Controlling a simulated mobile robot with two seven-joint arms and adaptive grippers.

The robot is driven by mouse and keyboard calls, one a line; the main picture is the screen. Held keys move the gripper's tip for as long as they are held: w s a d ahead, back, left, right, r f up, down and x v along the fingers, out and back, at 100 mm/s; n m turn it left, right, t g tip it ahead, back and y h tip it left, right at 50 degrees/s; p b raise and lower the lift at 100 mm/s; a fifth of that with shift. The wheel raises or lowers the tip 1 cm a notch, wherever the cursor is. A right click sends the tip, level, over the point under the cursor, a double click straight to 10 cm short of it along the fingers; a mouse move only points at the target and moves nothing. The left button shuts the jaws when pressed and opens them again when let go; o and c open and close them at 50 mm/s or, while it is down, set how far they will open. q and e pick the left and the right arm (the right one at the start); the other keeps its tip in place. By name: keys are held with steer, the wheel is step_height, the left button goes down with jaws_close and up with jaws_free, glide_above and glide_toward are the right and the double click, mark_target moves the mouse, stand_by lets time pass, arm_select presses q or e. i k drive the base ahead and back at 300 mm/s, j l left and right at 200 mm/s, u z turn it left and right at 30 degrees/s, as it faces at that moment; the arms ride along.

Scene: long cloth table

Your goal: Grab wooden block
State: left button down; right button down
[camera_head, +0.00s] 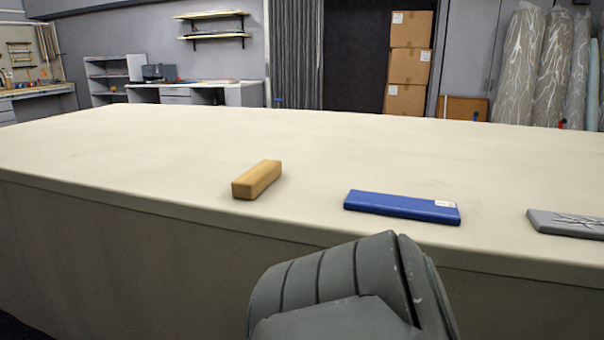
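The wooden block (257,180) is a light tan rectangular bar with rounded edges. It lies on the long cloth-covered table (130,150), near the front edge and left of the blue item. It points away from me, slanting to the right, and nothing covers it. Neither of my grippers shows in the head view.
A flat blue item (402,207) with a white label lies right of the block. A flat grey item (568,223) with pale lines is cut off at the right edge. The table's back and left are clear. Stacked cardboard boxes (408,64) stand behind.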

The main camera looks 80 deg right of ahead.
mark_target(250, 184)
steer(key=z, duration=2.25)
